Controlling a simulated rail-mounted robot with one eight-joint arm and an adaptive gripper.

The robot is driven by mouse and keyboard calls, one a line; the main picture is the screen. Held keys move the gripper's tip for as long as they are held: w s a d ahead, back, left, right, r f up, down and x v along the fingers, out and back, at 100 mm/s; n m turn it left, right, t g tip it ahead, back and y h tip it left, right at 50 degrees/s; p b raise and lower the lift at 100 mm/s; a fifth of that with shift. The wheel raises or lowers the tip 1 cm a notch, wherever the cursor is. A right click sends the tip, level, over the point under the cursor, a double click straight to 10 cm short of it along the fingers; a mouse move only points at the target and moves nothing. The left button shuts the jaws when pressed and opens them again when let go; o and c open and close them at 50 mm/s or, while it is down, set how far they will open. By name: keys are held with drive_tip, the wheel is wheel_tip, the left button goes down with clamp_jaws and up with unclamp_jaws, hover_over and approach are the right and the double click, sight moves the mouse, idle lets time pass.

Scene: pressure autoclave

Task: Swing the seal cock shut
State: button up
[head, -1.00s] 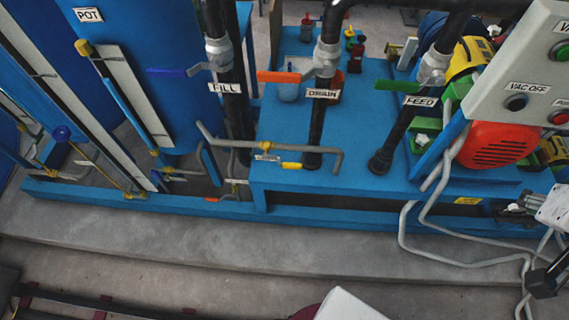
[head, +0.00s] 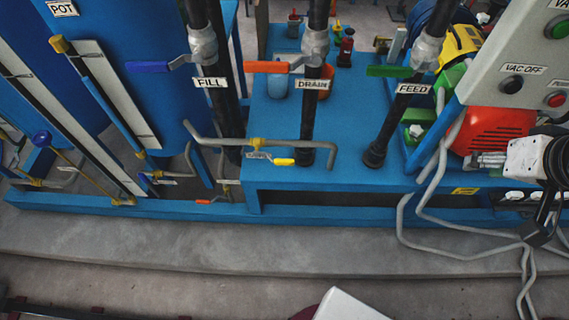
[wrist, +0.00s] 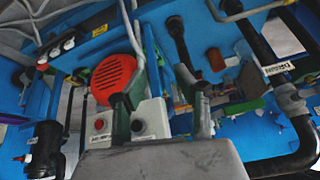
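A small brass cock (head: 257,145) with a yellow lever (head: 284,161) sits on the bent grey pipe in front of the drain pipe. Its lever lies roughly along the pipe; its small tag is too small to read. Other small cocks sit at lower left, one with an orange lever (head: 204,201) and one with a blue knob (head: 42,139). I cannot tell which is the seal cock. My gripper (wrist: 163,97) is open and empty in the wrist view, its two fingers apart. In the head view my arm is at the right edge, far from these cocks.
Fill (head: 148,67), drain (head: 267,67) and feed (head: 388,71) levers stand on upright pipes. A grey control box (head: 510,65) and red motor cover (head: 490,130) are at right. Grey hoses (head: 430,232) loop to the floor. The concrete step (head: 200,240) in front is clear.

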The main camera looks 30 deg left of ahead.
drive_tip(key=w+a+f+n+g+y+b, duration=0.35)
drive_tip(key=a+f+n, duration=0.2)
drive_tip(key=a, duration=0.25)
drive_tip(key=w+a+f+n+g+y+b, duration=0.2)
drive_tip(key=w+a+f+n+b, duration=0.15)
drive_tip(key=a+f+b, duration=0.35)
drive_tip(key=n+g+y+b, duration=0.45)
drive_tip(key=n+g, duration=0.25)
drive_tip(key=n, duration=0.5)
approach(288, 160)
drive_tip(key=shift+t+h, duration=0.35)
drive_tip(key=shift+h, duration=0.05)
drive_tip(key=b+x, duration=0.1)
drive_tip(key=x, duration=0.2)
drive_tip(key=b+x, duration=0.1)
drive_tip(key=x, duration=0.3)
drive_tip(key=b+x, duration=0.2)
drive_tip(key=x, duration=0.1)
drive_tip(key=shift+s+a+r, duration=0.3)
drive_tip(key=shift+s+a, duration=0.05)
drive_tip(key=shift+a, duration=0.05)
clamp_jaws()
